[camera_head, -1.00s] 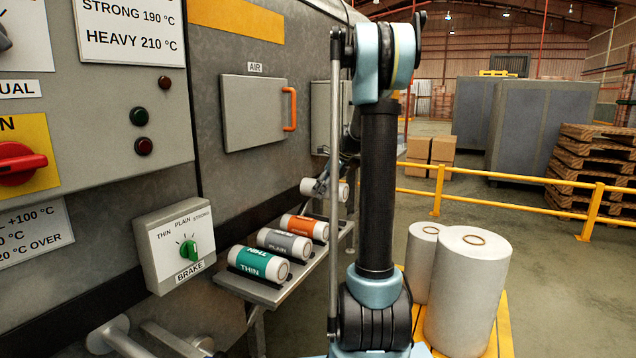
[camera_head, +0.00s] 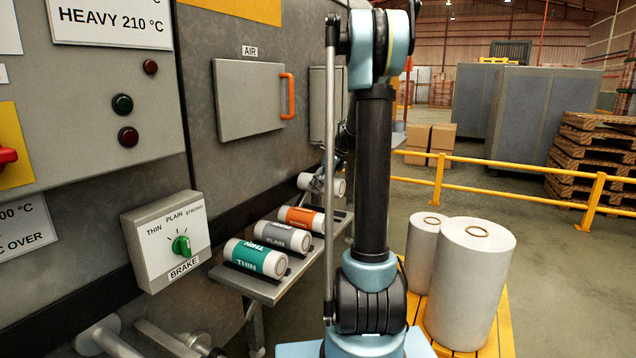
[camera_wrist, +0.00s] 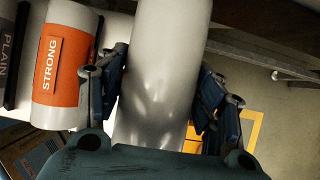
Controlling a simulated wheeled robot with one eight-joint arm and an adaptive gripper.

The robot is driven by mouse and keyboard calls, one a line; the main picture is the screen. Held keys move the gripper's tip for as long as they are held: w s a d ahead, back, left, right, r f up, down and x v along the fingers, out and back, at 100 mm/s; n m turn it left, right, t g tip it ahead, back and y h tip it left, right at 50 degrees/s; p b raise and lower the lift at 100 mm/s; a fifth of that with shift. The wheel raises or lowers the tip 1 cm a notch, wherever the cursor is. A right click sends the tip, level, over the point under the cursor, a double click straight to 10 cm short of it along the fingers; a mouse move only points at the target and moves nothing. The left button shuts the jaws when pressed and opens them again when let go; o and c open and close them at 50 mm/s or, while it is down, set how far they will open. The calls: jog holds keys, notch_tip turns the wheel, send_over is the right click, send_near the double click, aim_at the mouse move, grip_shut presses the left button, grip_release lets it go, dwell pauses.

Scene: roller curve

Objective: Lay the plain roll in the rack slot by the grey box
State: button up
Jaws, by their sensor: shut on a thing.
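My gripper (camera_wrist: 163,88) is shut on a bare white roll (camera_wrist: 165,50), one finger on each side of it; no label shows on the visible part. In the head view this roll (camera_head: 338,187) is beyond the rack's far end, partly hidden by my arm. The sloping rack (camera_head: 262,290) bears a teal THIN roll (camera_head: 250,257), a grey-labelled PLAIN roll (camera_head: 276,237) and an orange STRONG roll (camera_head: 301,219). The STRONG roll (camera_wrist: 65,65) is left of the held roll in the wrist view. The grey BRAKE box (camera_head: 150,240) is left of the THIN roll.
The machine wall with the AIR door (camera_head: 248,100) and orange handle (camera_head: 288,97) stands behind the rack. Metal bars (camera_head: 110,340) stick out below the BRAKE box. Big white rolls (camera_head: 470,290) stand on a yellow pallet at right, before a yellow rail (camera_head: 490,168).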

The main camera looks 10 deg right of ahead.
jog(key=shift+f, duration=4.35)
jog(key=o, duration=1.5)
